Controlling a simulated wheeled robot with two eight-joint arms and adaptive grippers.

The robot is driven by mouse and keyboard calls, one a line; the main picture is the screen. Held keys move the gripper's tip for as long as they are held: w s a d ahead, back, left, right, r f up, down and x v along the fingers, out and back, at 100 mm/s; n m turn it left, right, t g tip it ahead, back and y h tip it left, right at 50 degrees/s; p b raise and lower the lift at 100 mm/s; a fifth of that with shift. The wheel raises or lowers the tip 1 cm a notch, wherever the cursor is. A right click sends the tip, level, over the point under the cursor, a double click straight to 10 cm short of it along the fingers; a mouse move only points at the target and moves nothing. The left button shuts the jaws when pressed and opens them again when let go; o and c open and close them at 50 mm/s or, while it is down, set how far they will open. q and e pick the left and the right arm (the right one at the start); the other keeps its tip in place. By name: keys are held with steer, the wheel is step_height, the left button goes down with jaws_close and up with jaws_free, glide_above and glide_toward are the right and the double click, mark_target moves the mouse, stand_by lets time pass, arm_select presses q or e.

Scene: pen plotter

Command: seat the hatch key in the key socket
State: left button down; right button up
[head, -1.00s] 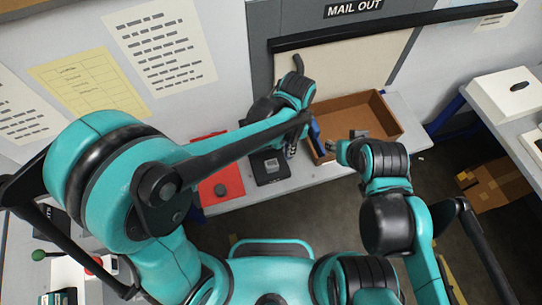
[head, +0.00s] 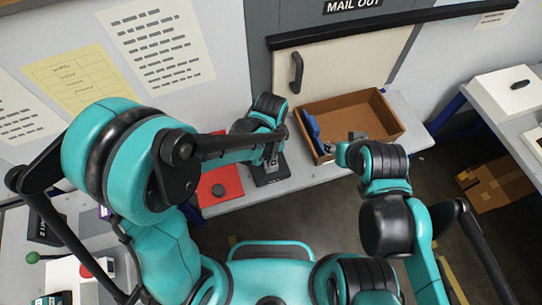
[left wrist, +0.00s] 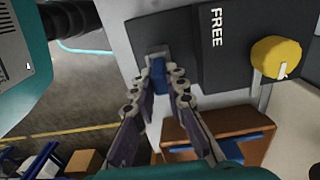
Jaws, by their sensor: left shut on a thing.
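My left gripper (head: 272,158) is over the black plate (head: 270,180) on the bench. In the left wrist view, its two fingers (left wrist: 166,82) are closed on a small blue piece (left wrist: 158,74), which I take to be the hatch key. The far end of the blue piece meets or overlaps a small grey block (left wrist: 156,50), probably the key socket. I cannot tell whether the key is inside it. My right gripper (head: 344,148) is at the front edge of the brown tray; its fingers are too small to read.
The brown tray (head: 391,112) stands right of the plate with a blue object (head: 312,130) at its left side. A red plate (head: 224,178) lies to the left. The left wrist view shows a dark panel marked FREE (left wrist: 238,75) and a yellow knob (left wrist: 277,57). A door handle (head: 296,72) is behind.

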arm_select(q)
steer(key=c, duration=1.5)
jaws_free()
steer(key=shift+f, duration=0.15)
steer(key=shift+c, duration=0.2)
steer(key=shift+r, duration=0.55)
step_height(320, 180, up, 11)
steer(key=p, duration=0.3)
steer(key=s+a+r+n+t, duration=0.2)
steer(key=a+r+n+t, duration=0.1)
steer(key=a+n, duration=0.4)
steer(key=s+a+r+n+t, duration=0.3)
steer(key=a+n, duration=0.4)
steer(key=a, duration=0.4)
steer(key=shift+r+t, duration=0.25)
steer(key=shift+t, duration=0.35)
steer(key=shift+d+f, duration=0.1)
